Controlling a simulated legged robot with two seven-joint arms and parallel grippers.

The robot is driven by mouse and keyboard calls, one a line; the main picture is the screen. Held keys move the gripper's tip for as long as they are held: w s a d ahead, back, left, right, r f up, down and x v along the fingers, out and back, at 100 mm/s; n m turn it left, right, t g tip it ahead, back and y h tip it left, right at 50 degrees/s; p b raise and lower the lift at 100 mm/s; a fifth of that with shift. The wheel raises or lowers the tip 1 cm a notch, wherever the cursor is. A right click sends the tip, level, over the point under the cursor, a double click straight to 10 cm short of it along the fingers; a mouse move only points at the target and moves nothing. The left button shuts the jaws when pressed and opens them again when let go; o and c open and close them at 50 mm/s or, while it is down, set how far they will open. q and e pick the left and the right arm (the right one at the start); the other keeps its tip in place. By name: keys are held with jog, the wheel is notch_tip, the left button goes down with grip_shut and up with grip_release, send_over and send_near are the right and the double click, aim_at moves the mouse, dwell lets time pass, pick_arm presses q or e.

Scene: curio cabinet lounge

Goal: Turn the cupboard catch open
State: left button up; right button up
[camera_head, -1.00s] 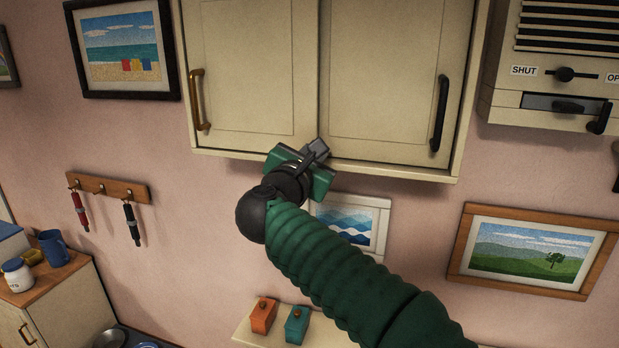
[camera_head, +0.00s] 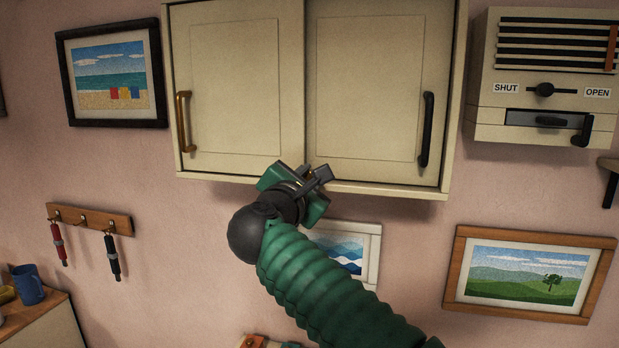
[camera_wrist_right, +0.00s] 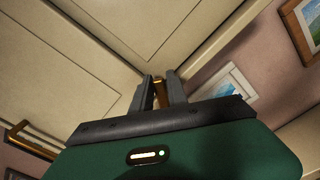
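The cream cupboard (camera_head: 240,80) hangs on the pink wall with both doors closed. Its small brass catch (camera_wrist_right: 160,94) is at the lower edge, near the seam between the doors. My right gripper (camera_head: 316,175) reaches up to this spot, and its body hides most of the catch in the head view. In the right wrist view the two dark fingers of my right gripper (camera_wrist_right: 159,92) stand on both sides of the catch, closed up against it. The gripper is rolled at a slant to the cupboard's edge. My left gripper is in neither view.
The cupboard has a brass handle (camera_head: 183,122) on the left door and a black handle (camera_head: 426,130) on the right. A vent unit (camera_head: 482,125) is at right. A wave picture (camera_head: 369,262) and a landscape picture (camera_head: 530,272) hang below. A hook rack (camera_head: 92,219) is at left.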

jog(key=shift+o, duration=1.4)
jog(key=shift+w, duration=0.1)
